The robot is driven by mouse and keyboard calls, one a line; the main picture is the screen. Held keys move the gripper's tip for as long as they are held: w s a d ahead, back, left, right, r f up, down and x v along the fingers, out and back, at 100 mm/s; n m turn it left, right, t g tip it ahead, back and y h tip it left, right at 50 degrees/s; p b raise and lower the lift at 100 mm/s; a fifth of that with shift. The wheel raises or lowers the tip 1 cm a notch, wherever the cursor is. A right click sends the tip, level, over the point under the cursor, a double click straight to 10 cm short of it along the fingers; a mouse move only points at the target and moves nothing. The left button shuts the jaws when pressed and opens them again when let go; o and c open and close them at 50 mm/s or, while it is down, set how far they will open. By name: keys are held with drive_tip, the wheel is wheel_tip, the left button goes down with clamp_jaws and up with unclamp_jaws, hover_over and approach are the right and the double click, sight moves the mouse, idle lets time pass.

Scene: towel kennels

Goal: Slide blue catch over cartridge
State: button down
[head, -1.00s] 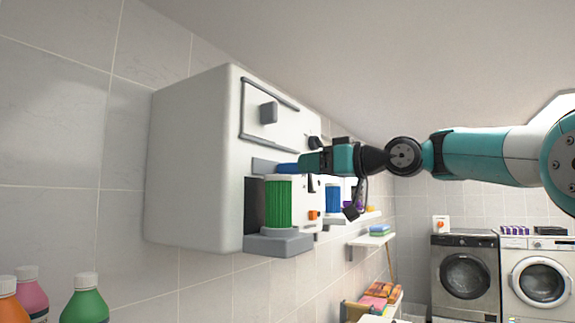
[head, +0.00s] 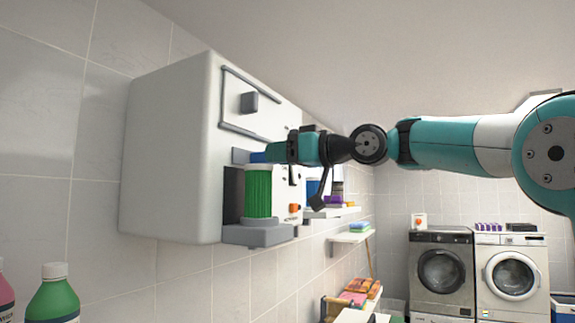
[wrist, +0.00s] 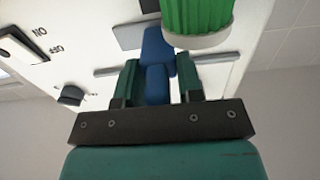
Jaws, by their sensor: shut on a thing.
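The green cartridge (head: 258,192) stands upright on a grey ledge (head: 257,234) at the front of the white wall box; its green body and pale end also show in the wrist view (wrist: 197,18). The blue catch (head: 259,157) is just above the cartridge's top in the head view. In the wrist view the blue catch (wrist: 156,48) lies between the fingers and runs up beside the cartridge's pale end. My gripper (wrist: 156,84) is shut on the catch. In the head view my gripper (head: 281,151) partly hides the catch, so how far it overlaps the cartridge is unclear.
The white box (head: 170,150) carries a grey-framed panel with a knob (head: 249,102) above the catch. An orange knob (head: 294,208) sits right of the cartridge. A shelf (head: 330,212) with a blue container lies beyond. Bottles (head: 55,295) stand at lower left.

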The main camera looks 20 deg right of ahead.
drive_tip(key=s+a+b, duration=0.1)
drive_tip(key=s+a, duration=0.1)
drive_tip(key=shift+s+a, duration=0.35)
drive_tip(key=c, duration=1)
unclamp_jaws()
drive_tip(key=shift+a, duration=0.15)
drive_tip(key=shift+c, duration=0.2)
